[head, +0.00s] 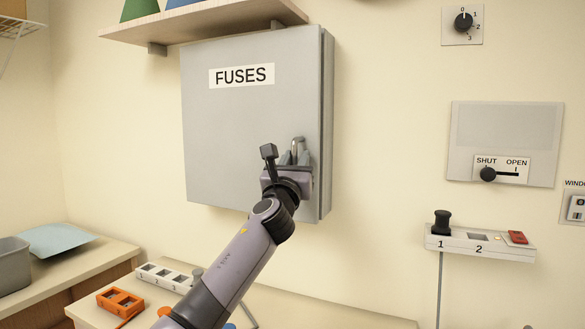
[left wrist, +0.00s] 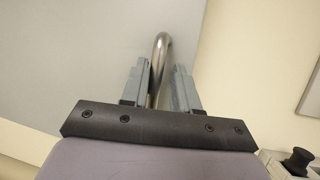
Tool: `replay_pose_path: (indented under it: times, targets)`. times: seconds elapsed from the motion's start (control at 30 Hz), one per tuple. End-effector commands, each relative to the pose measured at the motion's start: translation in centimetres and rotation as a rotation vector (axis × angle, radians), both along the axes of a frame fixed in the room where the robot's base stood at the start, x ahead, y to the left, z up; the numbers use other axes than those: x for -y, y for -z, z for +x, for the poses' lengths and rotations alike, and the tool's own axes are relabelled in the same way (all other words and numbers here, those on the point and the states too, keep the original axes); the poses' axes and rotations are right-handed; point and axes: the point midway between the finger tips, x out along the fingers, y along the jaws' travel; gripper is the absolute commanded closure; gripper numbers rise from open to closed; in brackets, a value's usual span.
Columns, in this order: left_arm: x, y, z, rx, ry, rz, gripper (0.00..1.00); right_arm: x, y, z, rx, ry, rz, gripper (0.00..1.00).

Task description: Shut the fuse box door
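The grey fuse box door (head: 235,135), labelled FUSES, hangs on the wall in the head view. It lies close to the box body (head: 327,125); whether it is fully flush I cannot tell. A metal bar handle (head: 298,144) is near its lower right edge. My left gripper (head: 296,158) is at the handle, with one finger on each side. In the left wrist view the handle (left wrist: 161,50) rises between the fingers, nearer the left one, with a gap on the right. The gripper looks open around it. My right gripper is out of view.
A shelf (head: 205,20) juts out above the box. A bench with an orange block (head: 120,303) and a white socket strip (head: 165,277) is below. To the right are a slider panel (head: 507,140), a dial (head: 463,22) and a switch strip (head: 480,243).

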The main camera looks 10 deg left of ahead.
Motion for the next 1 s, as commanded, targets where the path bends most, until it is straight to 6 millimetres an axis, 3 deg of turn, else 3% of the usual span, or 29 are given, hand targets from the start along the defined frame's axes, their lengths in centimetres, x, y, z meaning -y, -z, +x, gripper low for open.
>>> replay_pose_path:
  times: [0.5,1.0]
  targets:
    - [0.3,1.3,-3.7,0.003,0.012,0.004,0.75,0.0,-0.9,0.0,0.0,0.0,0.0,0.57]
    - [0.4,1.5,-4.2,0.003,0.014,0.002,0.75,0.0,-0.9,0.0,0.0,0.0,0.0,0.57]
